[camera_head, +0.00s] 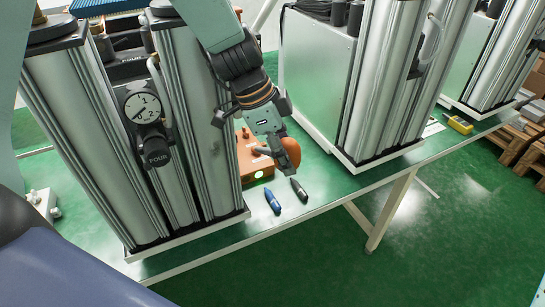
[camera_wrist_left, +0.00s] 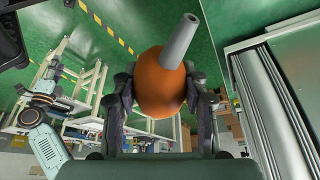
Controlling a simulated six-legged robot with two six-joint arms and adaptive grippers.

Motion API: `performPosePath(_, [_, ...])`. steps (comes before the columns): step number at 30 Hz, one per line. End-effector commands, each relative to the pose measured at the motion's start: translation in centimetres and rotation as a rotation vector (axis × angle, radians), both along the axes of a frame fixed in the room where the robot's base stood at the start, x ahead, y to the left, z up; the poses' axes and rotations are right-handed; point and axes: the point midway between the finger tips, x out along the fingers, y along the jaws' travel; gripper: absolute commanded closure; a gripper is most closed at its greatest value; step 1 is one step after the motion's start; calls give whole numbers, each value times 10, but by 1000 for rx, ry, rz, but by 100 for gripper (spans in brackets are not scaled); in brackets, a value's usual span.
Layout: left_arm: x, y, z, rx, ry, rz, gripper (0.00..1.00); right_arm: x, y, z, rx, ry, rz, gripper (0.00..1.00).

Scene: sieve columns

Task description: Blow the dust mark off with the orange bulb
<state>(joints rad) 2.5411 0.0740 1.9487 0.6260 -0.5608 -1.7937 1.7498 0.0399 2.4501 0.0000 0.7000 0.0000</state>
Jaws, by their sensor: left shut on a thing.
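My left gripper (camera_head: 284,158) comes down from the top, in the gap between two sieve columns. It is shut on the orange bulb (camera_head: 291,153), above the bench top. In the left wrist view the bulb (camera_wrist_left: 160,84) sits between the two fingers, and its grey nozzle (camera_wrist_left: 180,41) points up and slightly right, away from the gripper. I cannot make out a dust mark in either view. In the left wrist view an arm, probably my right one, shows at the left; its gripper (camera_wrist_left: 54,72) is too small to read.
The left column (camera_head: 190,130) has a dial and the word FOUR; another column (camera_head: 375,80) stands right. An orange box (camera_head: 250,158) with a green light sits behind my gripper. A blue pen-like item (camera_head: 272,201) and a dark one (camera_head: 299,189) lie near the bench's front edge.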

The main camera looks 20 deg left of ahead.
Motion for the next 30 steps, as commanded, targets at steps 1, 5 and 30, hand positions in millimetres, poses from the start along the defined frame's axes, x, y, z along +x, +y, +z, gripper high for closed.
performPosePath(1, [2,-4,-13,3,-2,-4,94,0,0,-18,0,0,0,60])
performPosePath(5, [5,-16,-23,4,-3,-5,94,0,0,-38,0,0,0,60])
performPosePath(30, [-2,-12,-19,-3,0,41,94,0,0,-22,0,0,0,60])
